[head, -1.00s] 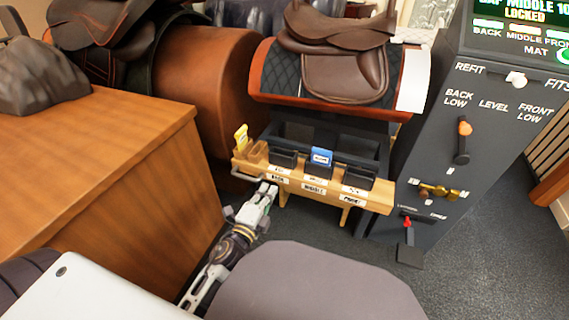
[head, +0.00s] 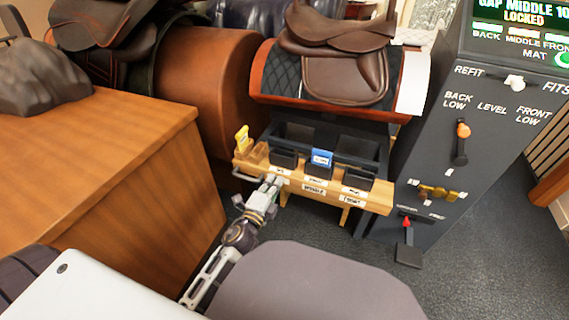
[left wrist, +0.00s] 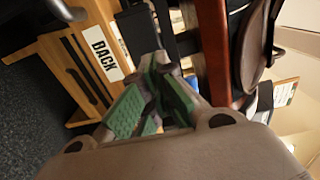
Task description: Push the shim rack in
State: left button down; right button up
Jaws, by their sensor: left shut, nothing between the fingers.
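The shim rack (head: 381,202) is a light wooden bench with labelled slots, standing below the saddle stand in the head view. A yellow shim (head: 242,138) stands at its left end and a blue shim (head: 321,157) sits in the middle slot. My left gripper (head: 273,182) is shut and empty at the rack's front face, near its left end. In the left wrist view, its green-padded fingers (left wrist: 150,95) are close to the rack's front beside the BACK label (left wrist: 107,55). I cannot tell whether they touch the wood. My right gripper is not seen.
A brown saddle (head: 342,50) sits on the padded stand above the rack. A dark control panel (head: 480,130) with levers stands to the right, its screen reading "LOCKED". A wooden desk (head: 100,170) is at the left. Grey floor is open in front.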

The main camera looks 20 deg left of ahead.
aim_at(288, 159)
pick_arm(q)
jog(key=shift+w+d+p, duration=0.15)
jog(key=shift+w+p, duration=0.25)
jog(key=shift+w, duration=4.2)
jog(key=shift+w, duration=0.15)
